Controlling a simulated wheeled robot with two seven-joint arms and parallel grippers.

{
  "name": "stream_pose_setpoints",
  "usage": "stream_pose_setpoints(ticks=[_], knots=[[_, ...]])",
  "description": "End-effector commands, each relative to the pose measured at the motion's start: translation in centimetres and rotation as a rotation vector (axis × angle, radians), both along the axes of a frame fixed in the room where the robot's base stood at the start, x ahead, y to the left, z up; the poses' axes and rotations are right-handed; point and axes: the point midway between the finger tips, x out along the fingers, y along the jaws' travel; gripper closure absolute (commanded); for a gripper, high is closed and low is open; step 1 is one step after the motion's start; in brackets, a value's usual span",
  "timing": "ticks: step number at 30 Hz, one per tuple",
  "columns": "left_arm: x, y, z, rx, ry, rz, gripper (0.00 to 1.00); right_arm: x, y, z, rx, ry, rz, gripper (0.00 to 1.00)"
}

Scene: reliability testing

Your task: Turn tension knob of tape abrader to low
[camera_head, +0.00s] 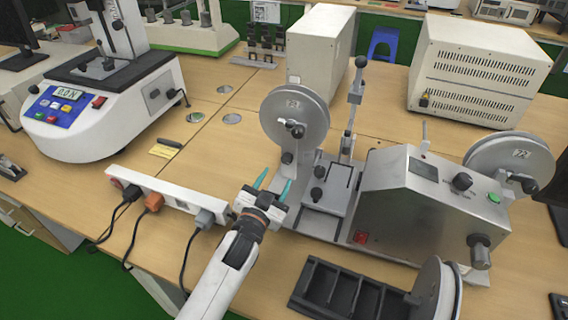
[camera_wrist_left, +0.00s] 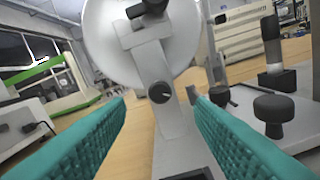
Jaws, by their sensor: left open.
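The tape abrader (camera_head: 405,205) is a grey machine on the wooden table, with a left reel (camera_head: 290,105) on a post and a right reel (camera_head: 505,160). In the left wrist view, a small round dark knob (camera_wrist_left: 160,92) with a pale pointer line sits on the post below the left reel (camera_wrist_left: 135,55). It is probably the tension knob; I cannot read any label. My left gripper (camera_head: 273,184) has teal fingers. It is open and empty, left of the abrader, facing this post. The knob appears between the fingers, apart from them. My right gripper is not in view.
A power strip (camera_head: 165,190) with plugs and cables lies left of my left arm. A black tray (camera_head: 340,292) stands in front of the abrader. The abrader's platform has dark knobs (camera_wrist_left: 273,108). A white tester (camera_head: 100,105) stands at left.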

Motion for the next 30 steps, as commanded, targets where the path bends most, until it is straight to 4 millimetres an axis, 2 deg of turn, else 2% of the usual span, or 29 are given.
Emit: stream_pose_setpoints(ticks=[3, 9, 14, 22, 23, 30], knots=[[2.4, -0.8, 0.1, -0.001, -0.002, 0.0, 0.51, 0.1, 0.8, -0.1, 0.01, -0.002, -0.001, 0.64], [5.1, -1.7, 0.0, 0.0, 0.0, 0.0, 0.51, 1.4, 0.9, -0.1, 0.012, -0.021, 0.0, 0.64], [5.9, -1.9, 0.0, 0.001, -0.001, 0.0, 0.51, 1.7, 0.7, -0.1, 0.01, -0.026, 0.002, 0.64], [6.0, -2.0, 0.0, 0.0, 0.0, 0.0, 0.51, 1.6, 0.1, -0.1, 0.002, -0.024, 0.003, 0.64], [6.0, -2.0, 0.0, 0.0, 0.0, 0.0, 0.55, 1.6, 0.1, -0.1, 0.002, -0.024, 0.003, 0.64], [6.0, -2.0, 0.0, 0.0, 0.0, 0.0, 0.94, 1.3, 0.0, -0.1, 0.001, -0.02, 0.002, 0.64]])
